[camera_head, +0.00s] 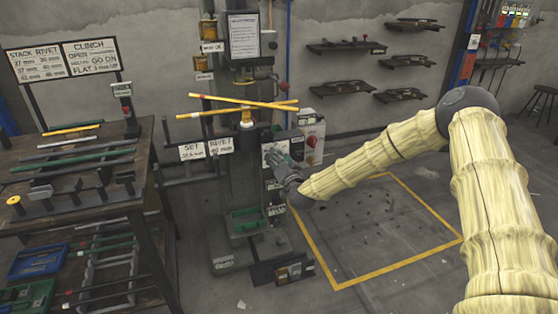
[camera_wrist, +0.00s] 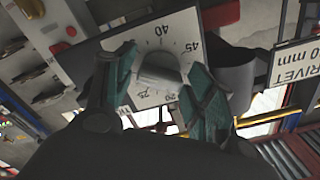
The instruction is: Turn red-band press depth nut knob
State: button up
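The press (camera_head: 245,165) stands in the middle of the head view, a tall grey column with yellow bars across it. Its white dial plate (camera_head: 270,154) is partly hidden by my gripper. In the wrist view the dial plate (camera_wrist: 183,32) shows numbers including 40 and 45 at the top and 25 and 20 at the bottom. A grey knob (camera_wrist: 160,72) sits at its middle. My gripper (camera_head: 279,160) is at the dial, with its green-padded fingers (camera_wrist: 158,78) apart on either side of the knob. Whether the right finger touches the knob is unclear. I cannot make out a red band on the press.
Signs reading SET (camera_head: 191,151) and RIVET (camera_head: 220,146) hang left of the dial. A grey box with a red knob (camera_head: 311,141) stands just right of it. A workbench (camera_head: 80,205) with bars and tools is at left. The yellow-outlined floor (camera_head: 375,225) is mostly clear.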

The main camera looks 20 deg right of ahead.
jog(key=c, duration=0.6)
jog(key=shift+o, duration=0.2)
jog(key=shift+f, duration=0.1)
jog(key=shift+m+b, duration=4.05)
jog(key=shift+m, duration=1.05)
